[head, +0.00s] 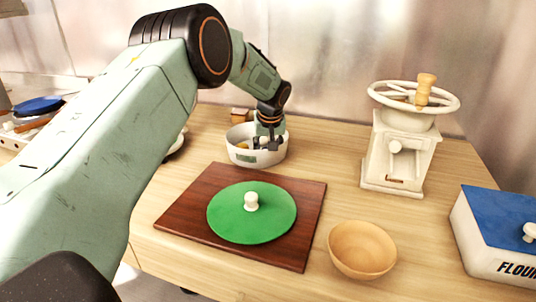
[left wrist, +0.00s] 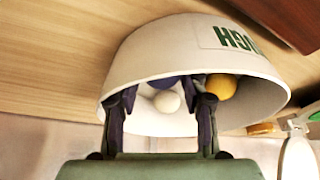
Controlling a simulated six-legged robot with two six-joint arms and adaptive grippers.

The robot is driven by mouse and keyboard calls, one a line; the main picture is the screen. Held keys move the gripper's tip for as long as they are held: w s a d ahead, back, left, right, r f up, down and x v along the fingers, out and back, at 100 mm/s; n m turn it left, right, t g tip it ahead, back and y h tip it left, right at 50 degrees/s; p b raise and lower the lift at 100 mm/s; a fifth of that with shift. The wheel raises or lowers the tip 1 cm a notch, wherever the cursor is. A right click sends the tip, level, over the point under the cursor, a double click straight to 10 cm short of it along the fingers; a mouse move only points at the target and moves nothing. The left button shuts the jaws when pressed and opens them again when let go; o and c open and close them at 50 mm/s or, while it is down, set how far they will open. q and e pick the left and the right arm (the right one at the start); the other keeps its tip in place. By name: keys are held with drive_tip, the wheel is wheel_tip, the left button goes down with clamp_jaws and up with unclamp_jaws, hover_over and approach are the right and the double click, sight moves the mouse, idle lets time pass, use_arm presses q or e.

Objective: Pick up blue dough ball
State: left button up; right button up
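A white bowl (head: 243,157) with a green label stands behind the brown board; it also shows in the left wrist view (left wrist: 150,58), with "GH" readable on its label. Inside it, the left wrist view shows a blue dough ball (left wrist: 162,82), partly hidden behind a white ball (left wrist: 167,101), and a yellow ball (left wrist: 221,87). My left gripper (head: 268,143) reaches down into the bowl. In the left wrist view its fingers (left wrist: 168,97) are apart, with the white and blue balls showing between them. Nothing is visibly gripped. My right gripper is not in view.
A green disc (head: 232,224) with a white knob lies on the brown board (head: 185,215). A wooden bowl (head: 362,250) stands to its right. A cream grinder (head: 397,155) and a blue-lidded flour box (head: 490,240) stand farther right. A metal wall is behind.

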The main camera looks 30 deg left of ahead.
use_arm(q)
drive_tip(key=shift+s+r, duration=0.2)
drive_tip(key=c, duration=0.4)
drive_tip(key=shift+w+f, duration=0.1)
drive_tip(key=shift+w, duration=0.05)
drive_tip(key=c, duration=0.3)
